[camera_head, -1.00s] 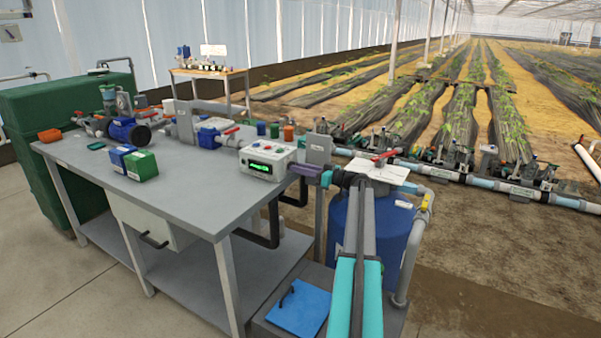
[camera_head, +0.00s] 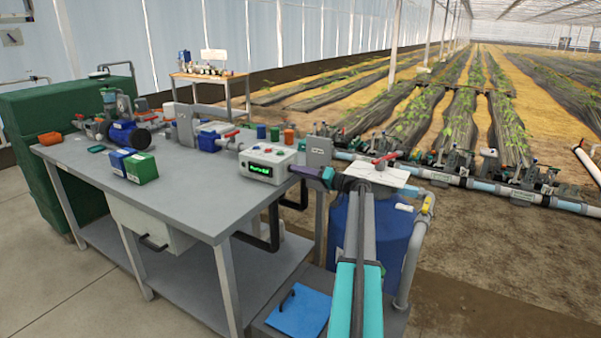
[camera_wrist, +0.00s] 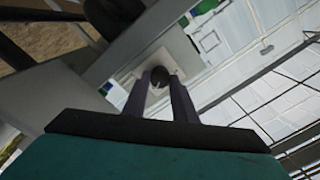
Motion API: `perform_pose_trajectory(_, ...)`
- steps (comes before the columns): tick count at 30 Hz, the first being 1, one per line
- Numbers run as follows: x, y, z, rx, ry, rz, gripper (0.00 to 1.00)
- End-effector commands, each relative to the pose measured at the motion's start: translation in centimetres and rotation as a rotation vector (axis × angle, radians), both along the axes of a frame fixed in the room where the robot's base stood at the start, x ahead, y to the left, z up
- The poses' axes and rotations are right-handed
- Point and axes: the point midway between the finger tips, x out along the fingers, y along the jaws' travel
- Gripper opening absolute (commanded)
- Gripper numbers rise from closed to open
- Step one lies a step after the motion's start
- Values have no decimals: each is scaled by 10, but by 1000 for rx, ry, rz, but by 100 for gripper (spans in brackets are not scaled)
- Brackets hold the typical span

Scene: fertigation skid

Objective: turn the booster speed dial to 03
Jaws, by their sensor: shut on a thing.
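The grey control box (camera_head: 268,163) sits on the table's right end, with a lit green display (camera_head: 260,170) on its front. The display text is too small to read. My gripper (camera_head: 300,170) reaches in from the right to the box's right end. In the wrist view my gripper (camera_wrist: 160,92) has its two dark fingers shut on a round dark dial (camera_wrist: 159,77). The dial stands out from a pale plate (camera_wrist: 183,55). In the head view the dial is not distinguishable, and its pointer or marks cannot be read in either view.
A red button sits on top of the control box. A grey upright plate (camera_head: 319,151) stands right behind my gripper. A blue barrel (camera_head: 345,225) and pipes are to the right. Blue and green boxes (camera_head: 141,168) stand farther left on the grey table (camera_head: 190,195).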

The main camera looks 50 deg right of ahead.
Motion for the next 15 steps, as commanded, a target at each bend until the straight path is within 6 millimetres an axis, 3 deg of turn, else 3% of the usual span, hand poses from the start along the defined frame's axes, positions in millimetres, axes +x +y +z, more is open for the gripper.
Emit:
perform_pose_trajectory(14, -1, 0, -1, 18, 5, 1, 3)
perform_pose_trajectory(15, -1, 0, -1, 18, 6, 0, 32)
